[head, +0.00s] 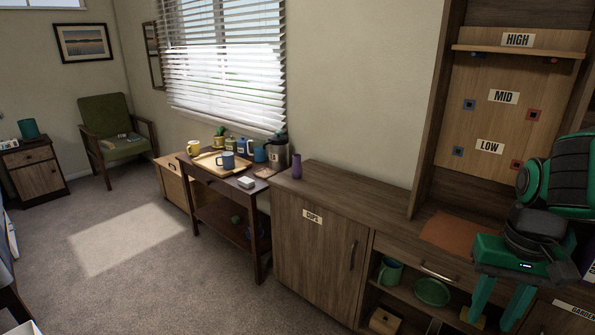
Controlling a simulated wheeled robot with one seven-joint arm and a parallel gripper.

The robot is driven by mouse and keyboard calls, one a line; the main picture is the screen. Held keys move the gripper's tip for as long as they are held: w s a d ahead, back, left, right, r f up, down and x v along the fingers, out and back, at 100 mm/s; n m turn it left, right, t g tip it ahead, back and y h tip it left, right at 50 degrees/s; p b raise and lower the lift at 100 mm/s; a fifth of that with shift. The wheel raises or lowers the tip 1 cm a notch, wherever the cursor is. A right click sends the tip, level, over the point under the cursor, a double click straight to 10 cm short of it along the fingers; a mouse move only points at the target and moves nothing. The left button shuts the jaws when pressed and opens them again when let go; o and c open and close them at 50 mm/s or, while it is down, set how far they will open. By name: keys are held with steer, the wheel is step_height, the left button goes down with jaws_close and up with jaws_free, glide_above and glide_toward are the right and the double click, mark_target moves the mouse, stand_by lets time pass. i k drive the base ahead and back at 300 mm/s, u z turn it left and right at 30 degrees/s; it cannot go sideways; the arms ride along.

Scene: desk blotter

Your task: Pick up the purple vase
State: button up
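The purple vase (297,167) is small and narrow. It stands upright at the left end of the wooden cabinet top, near the wall. My gripper (490,322) is at the lower right of the head view, with its fingers pointing down in front of the cabinet's right part. Its two teal fingers are apart, with nothing visible between them. It is well to the right of the vase and apart from it.
The wooden counter (350,192) is bare between the vase and an orange-brown mat (449,232). A tall shelf panel (508,100) rises at the right. A side table with a tray (212,164), mugs and jars stands left of the cabinet. Carpet (180,270) is open at left.

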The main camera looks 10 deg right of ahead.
mark_target(296, 172)
steer(key=k, duration=0.55)
steer(key=u, duration=0.45)
steer(key=i, duration=0.5)
steer(key=u, duration=0.5)
steer(key=i, duration=1.15)
steer(key=z, duration=0.7)
steer(key=i, duration=0.9)
steer(key=z, duration=0.7)
